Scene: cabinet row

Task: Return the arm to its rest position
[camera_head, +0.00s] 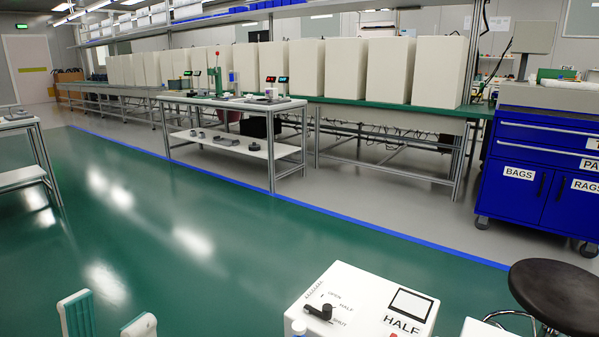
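My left gripper (108,309) shows at the bottom left, its two pale, green-lined fingers apart with nothing visible between them. It is over the green floor, well left of a white box and clear of it. The rest of my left arm is out of the frame. My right gripper is not in view. The white box (352,286) stands at the bottom centre. It has a black knob (320,312) with marks OPEN, HALF and SHUT around it, and a label reading HALF.
A black round stool (560,294) stands at the lower right. A blue cabinet (540,165) labelled BAGS and RAGS is behind it. A metal-framed bench (235,148) stands further back, before a row of pale cabinets (385,70). The green floor (190,245) at left centre is clear.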

